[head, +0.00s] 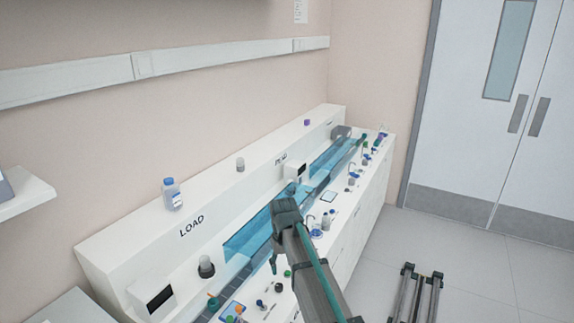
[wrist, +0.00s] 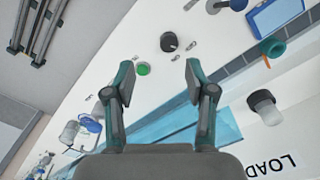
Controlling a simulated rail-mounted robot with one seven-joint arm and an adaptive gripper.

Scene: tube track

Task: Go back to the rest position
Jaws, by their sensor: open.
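My gripper (wrist: 158,72) is open and empty in the wrist view, its two dark fingers with teal edges spread apart. A green button (wrist: 143,69) on the white bench top shows between the fingertips, below them. In the head view my gripper hangs from the end of my arm over the front of the bench (head: 345,255), near the blue clear-covered track (head: 250,238). Only part of a finger shows there; the rest is hidden by my arm. No rest position is marked in either view.
A black knob (wrist: 168,42), a teal cup (wrist: 272,47), a blue tray (wrist: 275,15) and a grey-capped container (wrist: 265,105) stand near my gripper. A blue-capped bottle (head: 172,193) stands on the upper ledge. Floor rails (head: 415,295) lie at right; the floor by the doors is clear.

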